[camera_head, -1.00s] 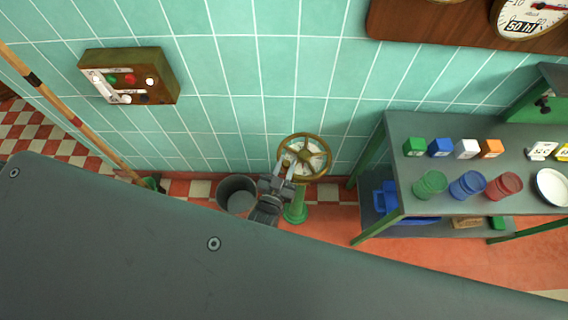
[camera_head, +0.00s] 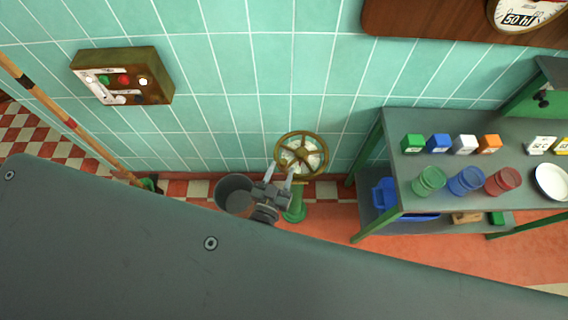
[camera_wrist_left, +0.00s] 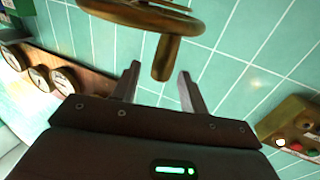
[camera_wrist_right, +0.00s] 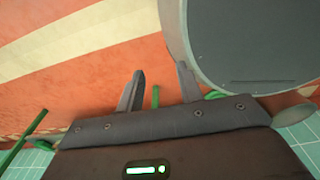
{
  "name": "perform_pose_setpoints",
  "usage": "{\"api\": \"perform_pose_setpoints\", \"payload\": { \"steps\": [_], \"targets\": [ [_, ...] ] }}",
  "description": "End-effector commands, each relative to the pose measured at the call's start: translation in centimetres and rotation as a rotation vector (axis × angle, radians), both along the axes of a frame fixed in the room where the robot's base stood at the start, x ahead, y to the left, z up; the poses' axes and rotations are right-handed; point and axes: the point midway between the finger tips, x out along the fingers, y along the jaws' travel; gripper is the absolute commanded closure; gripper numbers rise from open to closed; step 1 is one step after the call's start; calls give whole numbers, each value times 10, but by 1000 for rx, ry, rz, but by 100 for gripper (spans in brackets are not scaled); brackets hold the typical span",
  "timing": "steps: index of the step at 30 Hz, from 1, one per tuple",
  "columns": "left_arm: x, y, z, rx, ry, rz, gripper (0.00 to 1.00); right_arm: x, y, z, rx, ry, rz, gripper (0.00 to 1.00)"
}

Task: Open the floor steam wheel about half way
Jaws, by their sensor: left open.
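The brass steam wheel (camera_head: 302,154) stands on a green floor pedestal (camera_head: 295,206) close to the tiled wall. My left gripper (camera_head: 280,172) is at the wheel's lower left side, its fingers pointing up to the rim. In the left wrist view, the wheel's rim (camera_wrist_left: 150,17) crosses the top, and its peg handle (camera_wrist_left: 167,58) projects toward the space between the spread fingers of my left gripper (camera_wrist_left: 158,73). The fingers are apart from the handle's sides. My right gripper (camera_wrist_right: 160,73) is open and empty in its wrist view; the head view does not show it.
A grey bucket (camera_head: 235,187) stands left of the pedestal, close to my left wrist. A green-legged grey table (camera_head: 393,165) with cubes and cups is to the right. A switch box (camera_head: 125,76) hangs on the wall, and a pole (camera_head: 72,126) leans at left.

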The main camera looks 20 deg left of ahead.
Motion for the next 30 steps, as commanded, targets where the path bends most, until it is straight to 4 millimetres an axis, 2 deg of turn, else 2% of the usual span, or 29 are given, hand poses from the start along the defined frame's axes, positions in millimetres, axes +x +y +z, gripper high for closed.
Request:
{"api": "perform_pose_setpoints", "payload": {
  "steps": [3,10,15,23,26,30],
  "targets": [
    [-27,1,-3,-1,3,-2,56,0,-1,-7,-1,0,0,64],
    [-62,4,-2,0,2,-2,56,0,-2,-14,-2,0,1,64],
    [-72,4,0,0,-1,-3,56,0,-2,-15,-2,0,1,64],
    [-73,4,0,0,-1,-3,56,0,-2,-15,-2,0,1,64],
    [-71,5,-2,-14,-7,-14,70,2,-3,-17,-4,-2,2,64],
    [-52,13,-15,-150,-54,-130,88,17,-1,-33,-3,-13,0,64]
  ]
}}
